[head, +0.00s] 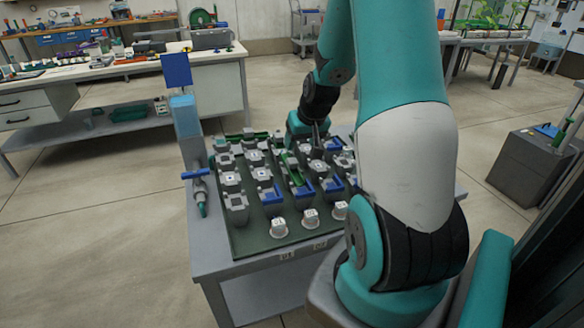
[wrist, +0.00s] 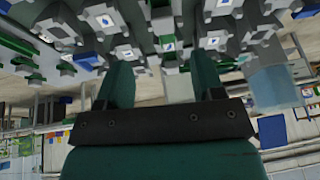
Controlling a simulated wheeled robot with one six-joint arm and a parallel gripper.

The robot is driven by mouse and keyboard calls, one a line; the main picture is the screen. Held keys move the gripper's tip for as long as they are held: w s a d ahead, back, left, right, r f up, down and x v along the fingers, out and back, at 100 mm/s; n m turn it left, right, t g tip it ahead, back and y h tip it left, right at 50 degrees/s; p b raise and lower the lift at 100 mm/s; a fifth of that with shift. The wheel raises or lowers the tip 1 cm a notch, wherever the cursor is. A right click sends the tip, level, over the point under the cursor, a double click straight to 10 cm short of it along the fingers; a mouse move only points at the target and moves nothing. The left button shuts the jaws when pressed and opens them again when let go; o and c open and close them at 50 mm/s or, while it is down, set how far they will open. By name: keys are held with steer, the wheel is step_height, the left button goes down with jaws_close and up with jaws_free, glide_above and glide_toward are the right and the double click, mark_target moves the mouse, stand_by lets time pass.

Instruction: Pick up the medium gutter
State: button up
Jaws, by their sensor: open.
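Green, gutter-like strips lie among the grey fittings on the skid's dark green top; one long strip (head: 296,172) runs through the middle in the head view. Another green piece (head: 262,137) lies at the far edge. I cannot tell which is the medium gutter. My gripper (head: 317,136) is low over the far middle of the skid, partly hidden by its own wrist. In the wrist view its two dark green fingers (wrist: 162,68) stand apart with nothing clearly held between them. Grey fittings with white labelled tops lie beyond the fingertips.
The skid table (head: 222,262) carries rows of grey and blue fittings and several white caps along its near edge. A blue-topped post (head: 186,115) stands at its left edge. A workbench (head: 215,67) is behind left, a dark grey cabinet (head: 530,168) right. Floor at left is clear.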

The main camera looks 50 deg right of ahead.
mark_target(293, 160)
steer(key=p+x, duration=0.1)
steer(key=x, duration=0.9)
steer(key=shift+w+a, duration=0.15)
steer(key=shift+r, duration=0.1)
steer(key=c, duration=1)
